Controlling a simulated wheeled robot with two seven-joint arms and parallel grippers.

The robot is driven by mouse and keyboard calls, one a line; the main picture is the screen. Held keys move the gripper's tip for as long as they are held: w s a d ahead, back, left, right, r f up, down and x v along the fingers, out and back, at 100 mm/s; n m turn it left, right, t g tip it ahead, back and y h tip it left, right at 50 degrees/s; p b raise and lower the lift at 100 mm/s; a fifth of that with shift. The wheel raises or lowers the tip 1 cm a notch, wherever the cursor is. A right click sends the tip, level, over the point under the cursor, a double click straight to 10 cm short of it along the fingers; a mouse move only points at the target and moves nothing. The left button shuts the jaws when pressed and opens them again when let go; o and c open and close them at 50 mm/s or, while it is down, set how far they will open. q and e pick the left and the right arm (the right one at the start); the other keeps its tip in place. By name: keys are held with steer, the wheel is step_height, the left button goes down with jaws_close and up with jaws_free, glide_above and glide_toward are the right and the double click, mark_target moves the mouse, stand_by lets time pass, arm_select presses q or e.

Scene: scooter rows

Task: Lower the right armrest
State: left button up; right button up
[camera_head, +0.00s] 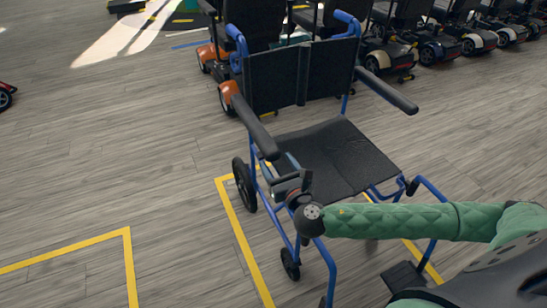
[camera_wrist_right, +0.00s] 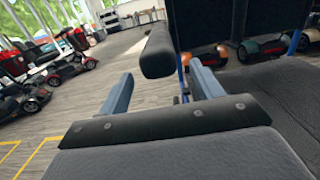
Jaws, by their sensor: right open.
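The wheelchair has a blue tube frame and a black seat (camera_head: 335,150). Its right armrest, a long black pad (camera_head: 254,125), is on the picture's left in the head view and slants from the backrest toward me. I cannot tell its exact tilt. My right gripper (camera_head: 283,174) is open just below and in front of that pad's near end. In the right wrist view the pad's rounded end (camera_wrist_right: 157,54) shows ahead, between and beyond the two spread fingers, with no visible contact. The other armrest (camera_head: 387,90) is on the picture's right. My left gripper is out of view.
The black backrest (camera_head: 303,74) closes the chair's far side. Rows of mobility scooters (camera_head: 437,46) stand behind it, and one with orange parts (camera_head: 229,91) is close. Yellow floor lines (camera_head: 243,245) surround the chair.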

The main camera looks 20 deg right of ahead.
steer(key=shift+s+f, duration=0.1)
steer(key=shift+s, duration=1.7)
